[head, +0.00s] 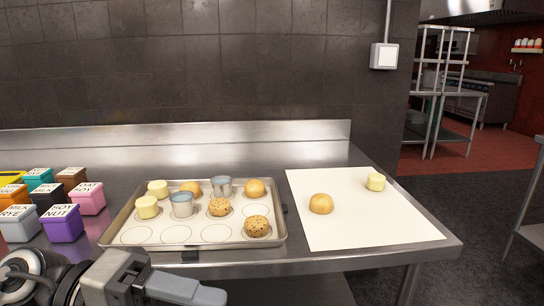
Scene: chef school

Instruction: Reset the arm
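My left gripper (190,289) is at the bottom left of the head view, low in front of the steel table (330,265). A grey finger points right; the lower part is cut off by the picture edge, so its opening cannot be told. Nothing held shows in the visible part. My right gripper is not in view.
A baking tray (134,236) with printed circles holds pale cylinders, golden buns, speckled buns and metal cups. A white sheet (350,230) bears a golden bun (321,203) and a pale cylinder (376,182). Several colored labelled boxes (62,228) stand left. A wall closes the back.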

